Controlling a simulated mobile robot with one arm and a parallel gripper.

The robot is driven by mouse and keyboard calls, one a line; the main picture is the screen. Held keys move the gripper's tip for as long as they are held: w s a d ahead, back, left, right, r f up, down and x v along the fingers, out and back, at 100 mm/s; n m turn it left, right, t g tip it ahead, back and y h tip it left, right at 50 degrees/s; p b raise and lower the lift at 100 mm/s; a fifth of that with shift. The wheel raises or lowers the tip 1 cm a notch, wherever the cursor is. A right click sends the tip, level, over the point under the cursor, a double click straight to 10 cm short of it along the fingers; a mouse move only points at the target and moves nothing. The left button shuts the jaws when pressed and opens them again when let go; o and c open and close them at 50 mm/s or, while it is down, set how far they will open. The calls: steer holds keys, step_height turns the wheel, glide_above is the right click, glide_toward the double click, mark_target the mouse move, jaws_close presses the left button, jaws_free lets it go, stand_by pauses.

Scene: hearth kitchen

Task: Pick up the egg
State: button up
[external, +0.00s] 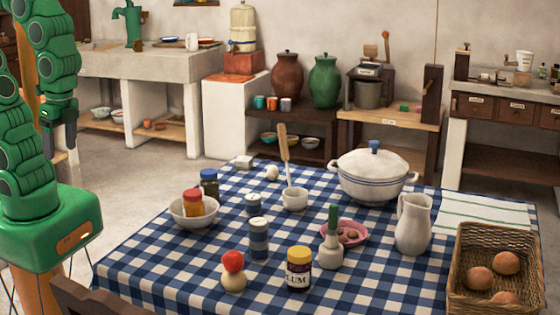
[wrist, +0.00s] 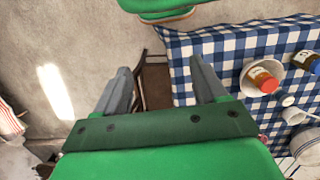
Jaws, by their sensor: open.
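A small, pale, rounded thing (external: 272,173), which looks like the egg, lies near the far edge of the checked table (external: 150,262), left of a wooden-handled utensil in a white cup. It is too small to be certain, and I cannot make it out in the wrist view. My gripper (external: 62,138) hangs at the left in the external view, off the table and well apart from the pale thing. In the wrist view my gripper (wrist: 158,72) is open with nothing between its fingers.
A white bowl (external: 178,217) holds a red-lidded jar (external: 193,203). The cup (external: 294,199), a lidded pot (external: 368,186), a pitcher (external: 413,225), a pink dish (external: 358,244) and jars crowd the table. A basket (external: 458,270) holds brown rounded items. A chair (external: 75,297) stands at the front left.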

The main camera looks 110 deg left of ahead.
steer(key=w+d+r+n+t+h, duration=0.1)
steer(key=w+d+n+t+h, duration=0.2)
steer(key=w, duration=1)
steer(key=w+d+r+n+t+h, duration=0.1)
steer(key=w+d+n+t+h, duration=0.2)
steer(key=w, duration=0.9)
steer(key=w+a+r+n+t+y, duration=0.1)
steer(key=w+a+r+n+t, duration=0.15)
steer(key=w+a+n, duration=0.65)
steer(key=w+a+r+n+t, duration=0.15)
steer(key=w+a+t, duration=0.25)
steer(key=w+a, duration=0.55)
steer(key=n+y, duration=1)
steer(key=n, duration=1.1)
glide_above(273, 171)
steer(key=d, duration=0.7)
step_height(273, 171, down, 23)
steer(key=s+a+f+n+y, duration=0.1)
steer(key=s+f, duration=0.1)
steer(key=f, duration=0.1)
steer(key=s+a+f+n, duration=0.2)
steer(key=f, duration=0.1)
steer(key=s+a+f+n+y, duration=0.1)
steer(key=s+f, duration=0.1)
steer(key=f, duration=0.2)
steer(key=shift+s+a+n+t+y, duration=0.25)
steer(key=shift+s+n+y, duration=0.05)
steer(key=shift+n, duration=0.05)
steer(key=shift+x, duration=3.9)
